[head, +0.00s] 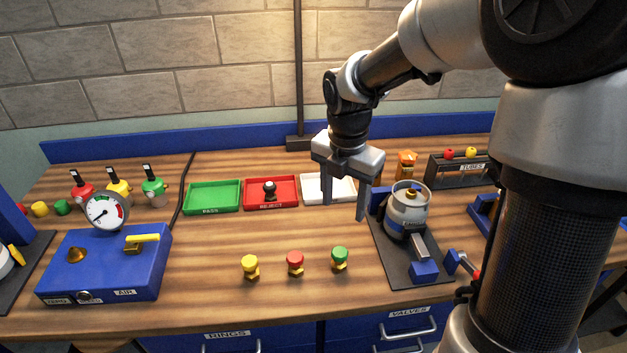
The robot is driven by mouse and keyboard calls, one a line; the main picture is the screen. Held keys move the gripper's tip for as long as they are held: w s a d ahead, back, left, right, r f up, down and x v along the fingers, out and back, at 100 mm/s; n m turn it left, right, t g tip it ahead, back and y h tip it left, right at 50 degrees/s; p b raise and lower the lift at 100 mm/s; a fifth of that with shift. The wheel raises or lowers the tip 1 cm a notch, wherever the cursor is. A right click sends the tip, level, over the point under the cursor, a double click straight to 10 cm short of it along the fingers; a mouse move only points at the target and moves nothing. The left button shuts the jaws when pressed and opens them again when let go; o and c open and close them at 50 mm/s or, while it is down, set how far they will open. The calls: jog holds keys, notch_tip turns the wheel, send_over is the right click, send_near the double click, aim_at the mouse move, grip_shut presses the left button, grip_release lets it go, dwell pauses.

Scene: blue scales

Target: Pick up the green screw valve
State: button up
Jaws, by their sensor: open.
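The green screw valve (340,257) stands on the wooden table near its front, with a green knob on a brass-coloured base. It is the rightmost in a row with a red valve (295,262) and a yellow valve (250,266). My gripper (343,211) is open and empty, pointing down, with its fingers apart. In the picture it appears above and behind the green valve, in front of the white tray. The green valve is in full view.
A grey canister (408,208) in a dark fixture stands right of the green valve. Behind are a green tray (212,197), a red tray (271,206) and a white tray (313,198). A blue gauge box (105,265) stands left. Bare wood surrounds the valve row.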

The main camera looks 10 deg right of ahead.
jog(key=f+n+g, duration=0.1)
jog(key=f+n, duration=0.1)
jog(key=n, duration=0.2)
jog(key=b, duration=0.2)
send_near(340, 251)
jog(key=f, duration=0.5)
jog(key=shift+s+d+f, duration=0.15)
jog(key=shift+s+f, duration=0.05)
jog(key=shift+w+f, duration=0.15)
jog(key=shift+f, duration=3)
jog(key=c, duration=1.2)
notch_tip(340, 251, up, 10)
jog(key=shift+r+p, duration=0.1)
jog(key=shift+p, duration=0.5)
jog(key=m, duration=1.2)
jog(key=shift+s+p, duration=0.25)
jog(key=shift+p, duration=0.15)
jog(key=m, duration=1.1)
jog(key=shift+s+p, duration=0.2)
jog(key=shift+p, duration=0.15)
jog(key=m, duration=0.4)
jog(key=shift+s+m, duration=0.1)
jog(key=shift+m, duration=0.2)
jog(key=m, duration=0.4)
